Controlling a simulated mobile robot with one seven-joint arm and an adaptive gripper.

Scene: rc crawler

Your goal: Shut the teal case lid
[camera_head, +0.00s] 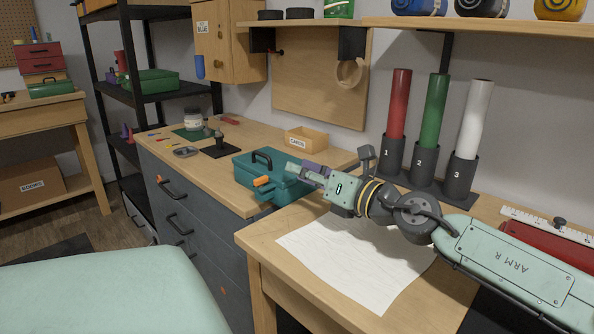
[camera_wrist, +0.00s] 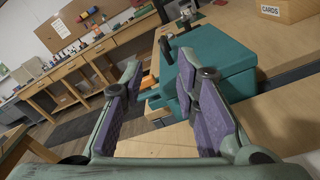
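The teal case (camera_head: 268,176) sits at the right end of the wooden counter, with a black handle (camera_head: 262,157) and an orange latch (camera_head: 262,181) at its front. Its lid lies down over the body; I cannot tell whether it is fully closed. My gripper (camera_head: 305,172) is at the case's right side and partly covers it. In the wrist view the teal case (camera_wrist: 220,55) is beyond and right of my gripper (camera_wrist: 160,88). The purple-padded fingers are apart with nothing held between them. The right finger hides part of the case.
A cards box (camera_head: 306,140) stands behind the case. A black stand (camera_head: 221,149) and small items are to its left. A white paper (camera_head: 350,260) lies on the near table under my arm. Red, green and white tubes (camera_head: 435,110) stand in holders behind my arm.

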